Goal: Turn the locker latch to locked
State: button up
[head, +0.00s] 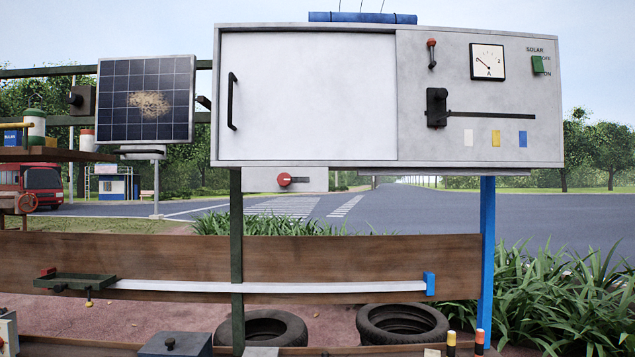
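A grey cabinet (304,164) hangs at the upper middle of the head view. Its wide white door (310,95) looks shut and has a black upright handle (232,101) at its left edge. Below the door, a small red knob with a short arm (285,180) sits on a pale grey panel (258,182). The arm lies level and points right. It looks like the latch, but no label for locked or unlocked is legible. My gripper is not in view.
The cabinet's right panel has a small red-topped lever (432,53), a gauge (487,62), a green solar switch (538,65) and a black lever (437,107) by a dark bar. A solar panel (146,128) stands left. A wooden board (360,258) crosses below, with tyres (402,322) underneath.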

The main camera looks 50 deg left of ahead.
aim_at(284, 180)
jog(key=u, duration=0.15)
jog(key=i, duration=0.65)
jog(key=u, duration=1.05)
jog(key=i, duration=0.55)
jog(key=u, duration=0.6)
